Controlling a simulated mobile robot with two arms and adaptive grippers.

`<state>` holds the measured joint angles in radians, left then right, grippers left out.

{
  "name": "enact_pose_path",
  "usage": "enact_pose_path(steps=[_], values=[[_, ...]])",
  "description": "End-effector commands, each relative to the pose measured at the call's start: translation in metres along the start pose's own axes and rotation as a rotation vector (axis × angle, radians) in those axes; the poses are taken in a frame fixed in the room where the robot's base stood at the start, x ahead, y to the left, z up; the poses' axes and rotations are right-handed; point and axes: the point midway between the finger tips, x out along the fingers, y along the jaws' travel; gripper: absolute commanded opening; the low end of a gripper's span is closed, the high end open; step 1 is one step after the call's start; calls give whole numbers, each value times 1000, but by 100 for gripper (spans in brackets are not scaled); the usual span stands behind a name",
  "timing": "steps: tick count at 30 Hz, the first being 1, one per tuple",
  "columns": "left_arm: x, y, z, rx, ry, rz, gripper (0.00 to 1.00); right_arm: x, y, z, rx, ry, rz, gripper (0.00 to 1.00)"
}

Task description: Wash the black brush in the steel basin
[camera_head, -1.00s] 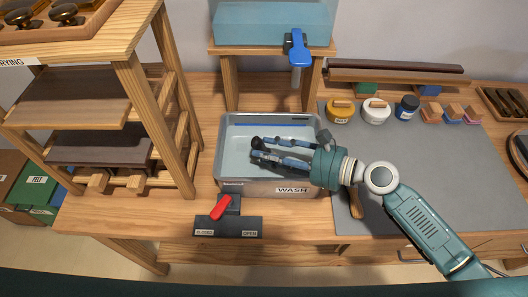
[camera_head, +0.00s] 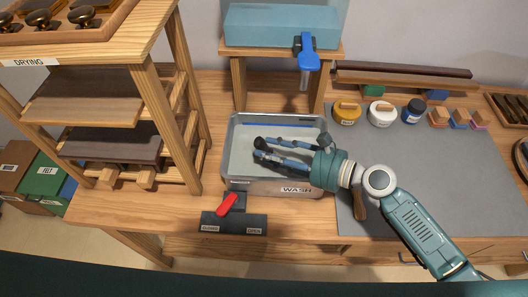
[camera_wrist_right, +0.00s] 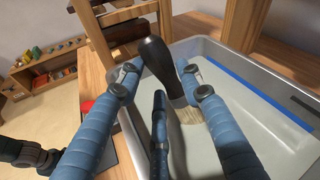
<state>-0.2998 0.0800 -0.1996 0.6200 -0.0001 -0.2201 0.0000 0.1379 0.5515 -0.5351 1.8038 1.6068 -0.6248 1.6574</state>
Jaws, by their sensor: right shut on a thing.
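The steel basin (camera_head: 236,178), labelled WASH, stands on the wooden bench and holds pale liquid. My right gripper (camera_head: 262,148) reaches into it from the right, its blue fingers pointing left over the basin. In the right wrist view, the gripper (camera_wrist_right: 160,70) is shut on the black brush (camera_wrist_right: 158,62). The brush's dark rounded handle shows between the fingertips, and a tan, bristle-like part is below it. The fingers largely hide the brush in the head view. I cannot tell whether the bristles touch the liquid. My left gripper is not in view.
A blue tap (camera_head: 307,55) on a raised water tank (camera_head: 275,25) hangs behind the basin. A red lever (camera_head: 227,204) on a CLOSED/OPEN plate sits in front. A wooden drying rack (camera_head: 178,125) stands left. Jars (camera_head: 381,114) line the back of the grey mat (camera_head: 430,180).

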Motion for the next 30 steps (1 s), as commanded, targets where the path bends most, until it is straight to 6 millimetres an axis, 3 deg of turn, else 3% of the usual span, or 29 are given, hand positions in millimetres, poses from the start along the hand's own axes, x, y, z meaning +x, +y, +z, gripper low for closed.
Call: enact_pose_path(steps=[8,21,30], values=[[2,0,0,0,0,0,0,-10,-4,-3,0,-2,1,10],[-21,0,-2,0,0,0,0,20,7,12,1,-2,0,10],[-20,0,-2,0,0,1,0,22,8,8,-1,0,0,10]])
